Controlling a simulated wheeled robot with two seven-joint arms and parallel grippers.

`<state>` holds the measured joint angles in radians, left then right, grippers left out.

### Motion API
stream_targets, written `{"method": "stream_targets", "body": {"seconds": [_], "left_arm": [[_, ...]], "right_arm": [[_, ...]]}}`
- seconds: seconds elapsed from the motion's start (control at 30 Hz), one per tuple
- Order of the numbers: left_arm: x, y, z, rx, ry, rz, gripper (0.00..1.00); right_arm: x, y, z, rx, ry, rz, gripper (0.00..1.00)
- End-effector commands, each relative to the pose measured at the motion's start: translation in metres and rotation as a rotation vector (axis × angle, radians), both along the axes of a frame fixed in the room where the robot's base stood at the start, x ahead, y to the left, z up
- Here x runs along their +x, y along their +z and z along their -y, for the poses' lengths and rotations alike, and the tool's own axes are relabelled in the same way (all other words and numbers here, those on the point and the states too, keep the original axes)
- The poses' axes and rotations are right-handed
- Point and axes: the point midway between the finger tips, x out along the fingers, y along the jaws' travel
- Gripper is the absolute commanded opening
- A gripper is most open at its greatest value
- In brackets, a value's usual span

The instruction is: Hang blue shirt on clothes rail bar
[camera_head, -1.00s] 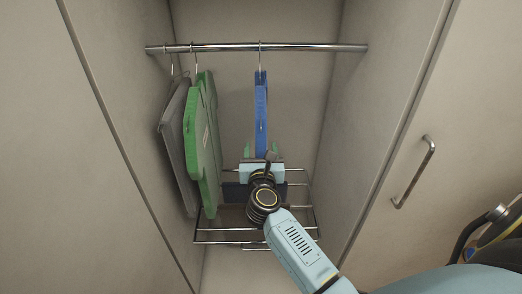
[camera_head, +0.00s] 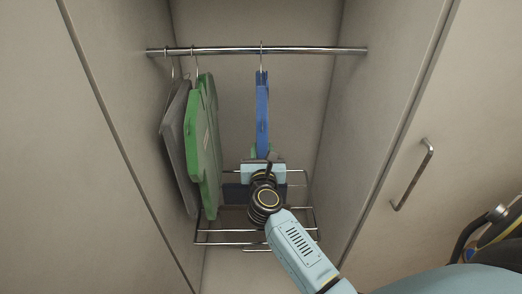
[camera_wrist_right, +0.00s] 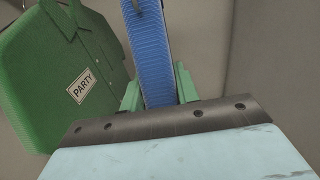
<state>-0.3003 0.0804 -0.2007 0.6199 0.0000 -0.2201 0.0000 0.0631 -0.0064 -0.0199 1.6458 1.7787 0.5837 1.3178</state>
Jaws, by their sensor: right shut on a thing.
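The blue shirt (camera_head: 262,112) is seen edge-on in the head view, upright, below the clothes rail bar (camera_head: 310,49). Its hanger hook (camera_head: 261,50) is at the bar and appears to be over it. My right gripper (camera_head: 262,156) is at the lower part of the shirt, shut on it. In the right wrist view the blue shirt (camera_wrist_right: 152,50) runs between the two green fingers of my right gripper (camera_wrist_right: 157,88). The shirt's lower end is hidden behind the gripper. My left gripper is not in view.
A green shirt (camera_head: 204,145) and a grey garment (camera_head: 178,145) hang at the bar's left end. The green shirt (camera_wrist_right: 60,75) has a PARTY label. A wire rack (camera_head: 215,237) sits below. Cabinet walls close in both sides. The bar's right part is free.

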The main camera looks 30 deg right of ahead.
Motion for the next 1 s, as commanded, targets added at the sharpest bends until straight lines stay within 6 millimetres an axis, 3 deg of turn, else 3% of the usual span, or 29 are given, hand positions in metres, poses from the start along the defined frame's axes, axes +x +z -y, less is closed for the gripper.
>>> {"method": "stream_targets", "body": {"seconds": [1.0], "left_arm": [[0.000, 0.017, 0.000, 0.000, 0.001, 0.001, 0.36]], "right_arm": [[-0.032, 0.001, 0.053, -0.003, -0.001, 0.002, 0.01]]}}
